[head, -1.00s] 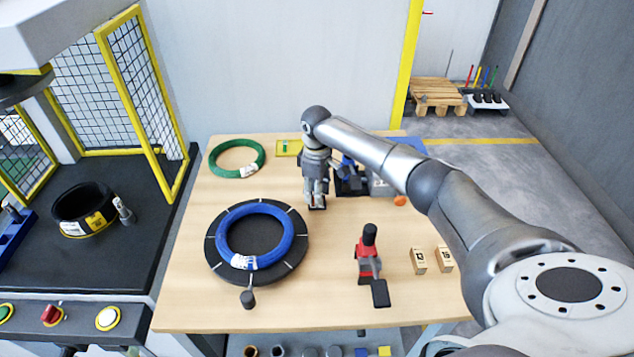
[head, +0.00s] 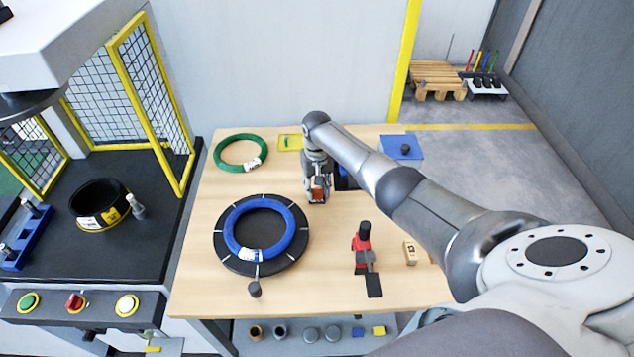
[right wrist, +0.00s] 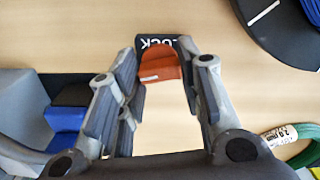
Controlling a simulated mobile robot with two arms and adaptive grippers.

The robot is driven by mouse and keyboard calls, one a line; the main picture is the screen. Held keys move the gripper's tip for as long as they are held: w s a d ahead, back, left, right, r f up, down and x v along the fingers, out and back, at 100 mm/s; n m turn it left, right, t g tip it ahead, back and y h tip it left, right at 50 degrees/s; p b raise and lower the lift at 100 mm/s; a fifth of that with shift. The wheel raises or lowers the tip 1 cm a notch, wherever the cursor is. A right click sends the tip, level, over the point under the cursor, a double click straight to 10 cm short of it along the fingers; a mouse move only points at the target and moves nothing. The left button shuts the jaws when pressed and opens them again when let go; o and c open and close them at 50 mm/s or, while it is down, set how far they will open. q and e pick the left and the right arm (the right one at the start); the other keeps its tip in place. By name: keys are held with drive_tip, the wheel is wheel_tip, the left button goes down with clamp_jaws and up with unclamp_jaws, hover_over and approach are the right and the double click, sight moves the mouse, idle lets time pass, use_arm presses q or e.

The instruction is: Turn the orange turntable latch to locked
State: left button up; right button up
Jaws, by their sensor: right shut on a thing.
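The orange latch (right wrist: 160,66) sits on a small black plate marked LOCK (right wrist: 152,41) in the right wrist view. My right gripper (right wrist: 163,72) is shut on the latch, with one finger on each side of it. In the head view the latch (head: 318,183) shows as a small orange patch at my right gripper (head: 317,194), just beyond the turntable. The black turntable (head: 292,209) carries a blue coil (head: 229,232) with a white label. I cannot tell from these views whether the latch points to locked. My left gripper is out of view.
A green coil (head: 222,163) lies at the table's back left. A red and black tool (head: 363,243) and a small numbered block (head: 409,253) stand to the right. A machine bed with a black ring (head: 90,204) is at the left.

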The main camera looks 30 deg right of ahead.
sight(317, 189)
drive_tip(key=shift+m+p, duration=0.5)
drive_tip(key=shift+m, duration=0.8)
drive_tip(key=o, duration=1)
wheel_tip(317, 189, up, 12)
drive_tip(key=shift+r, duration=0.1)
